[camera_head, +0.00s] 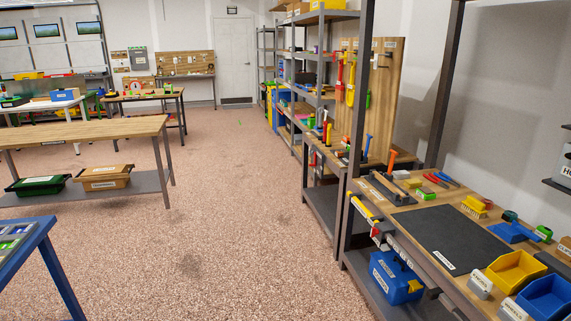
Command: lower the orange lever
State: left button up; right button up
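A small upright orange piece (391,161) stands at the far end of the near right workbench (390,214). It looks like a handle, but I cannot tell for certain that it is the orange lever. A blue upright piece (367,146) stands a little behind and left of it. Neither of my grippers is in the head view.
A dark mat (445,236), yellow bin (515,269) and blue bin (547,297) are on the near bench. A blue toolbox (396,276) is on its lower shelf. A wooden table (85,130) stands left. Speckled floor (230,200) is clear between.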

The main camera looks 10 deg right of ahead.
aim_at(394, 152)
jog(key=i, duration=1.7)
jog(key=z, duration=0.05)
